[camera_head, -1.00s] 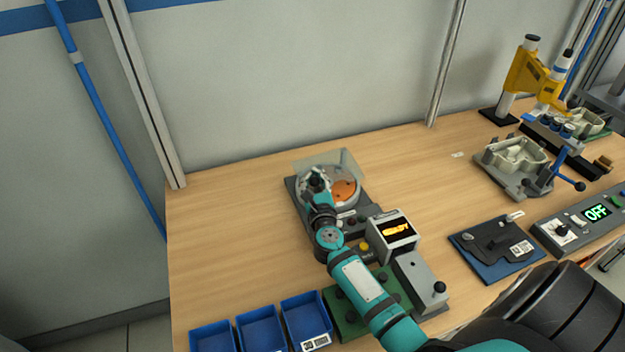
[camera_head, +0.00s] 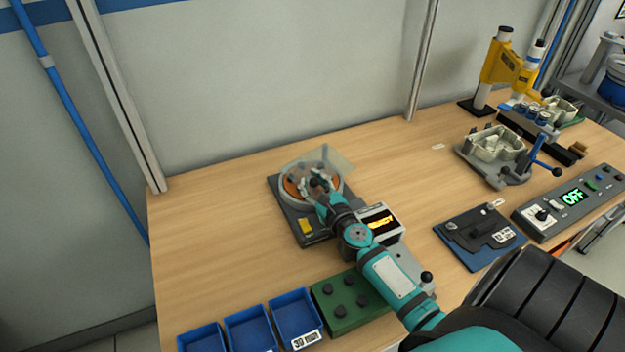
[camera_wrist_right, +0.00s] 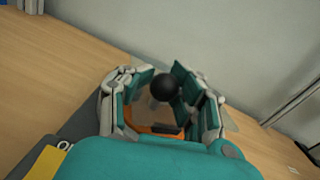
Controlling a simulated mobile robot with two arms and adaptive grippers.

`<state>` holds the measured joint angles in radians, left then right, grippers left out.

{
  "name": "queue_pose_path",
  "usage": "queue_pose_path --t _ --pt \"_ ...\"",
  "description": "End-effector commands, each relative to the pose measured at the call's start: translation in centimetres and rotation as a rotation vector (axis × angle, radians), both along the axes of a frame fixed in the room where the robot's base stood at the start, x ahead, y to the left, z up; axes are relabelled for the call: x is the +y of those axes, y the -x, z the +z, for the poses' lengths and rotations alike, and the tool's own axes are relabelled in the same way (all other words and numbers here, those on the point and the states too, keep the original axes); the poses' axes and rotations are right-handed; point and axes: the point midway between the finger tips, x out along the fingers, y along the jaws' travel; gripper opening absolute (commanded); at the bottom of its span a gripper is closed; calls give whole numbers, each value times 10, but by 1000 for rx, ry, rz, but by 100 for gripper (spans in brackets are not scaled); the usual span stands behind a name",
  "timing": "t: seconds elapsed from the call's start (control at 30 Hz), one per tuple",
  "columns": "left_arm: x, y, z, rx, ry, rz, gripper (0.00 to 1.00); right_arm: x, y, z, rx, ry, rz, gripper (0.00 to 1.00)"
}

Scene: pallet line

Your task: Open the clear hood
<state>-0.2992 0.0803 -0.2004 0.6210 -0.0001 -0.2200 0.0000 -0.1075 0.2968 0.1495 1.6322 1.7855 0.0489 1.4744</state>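The clear hood (camera_head: 338,158) is a see-through panel over the far side of a round dish on a grey device (camera_head: 290,222). Its exact tilt is hard to tell. Orange shows inside the dish in both views. My right gripper (camera_head: 316,183) is over the dish and hides part of it. In the right wrist view, my right gripper (camera_wrist_right: 164,88) has its fingers apart, one on each side of a black ball knob (camera_wrist_right: 163,88). I cannot tell whether either finger touches the knob. My left gripper is not in view.
A lit display box (camera_head: 378,222) stands close to my right arm. A green block (camera_head: 345,306) and blue bins (camera_head: 250,330) are in front. The table behind the device is clear.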

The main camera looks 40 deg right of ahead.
Motion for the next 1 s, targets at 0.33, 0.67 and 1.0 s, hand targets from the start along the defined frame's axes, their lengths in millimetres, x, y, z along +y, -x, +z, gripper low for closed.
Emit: queue_pose_path --t 0.33,0.67,1.0 --pt "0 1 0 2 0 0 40 1 1 -3 5 0 3 49" --pt "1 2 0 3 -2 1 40 3 16 -3 5 0 1 49" --pt "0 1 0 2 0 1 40 16 83 -3 5 -6 -1 49"
